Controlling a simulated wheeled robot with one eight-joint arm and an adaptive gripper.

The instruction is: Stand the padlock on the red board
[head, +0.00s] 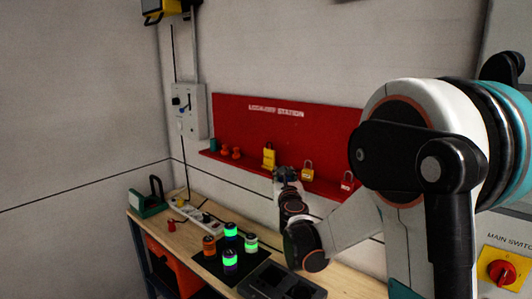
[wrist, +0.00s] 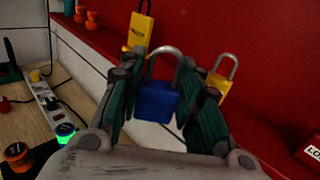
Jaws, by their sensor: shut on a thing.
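The red board (head: 235,120), lettered as a lockout station, is on the wall with a narrow red shelf (head: 223,160) along its bottom. It also shows in the wrist view (wrist: 240,30). My gripper (head: 284,174) is at the front of that shelf, between two yellow items. In the wrist view my gripper (wrist: 158,95) is shut on a blue padlock (wrist: 156,102), its silver shackle upward. The padlock looks upright. Whether its base touches the shelf is hidden. In the head view my gripper mostly hides it.
A yellow tag-like lock (wrist: 139,30) stands left of my gripper and a yellow padlock (wrist: 219,83) close to its right. A red padlock (head: 347,181) is farther right. Orange items (head: 225,152) stand left. The workbench (head: 150,222) below holds glowing cylinders (head: 230,260) and a power strip (head: 190,213).

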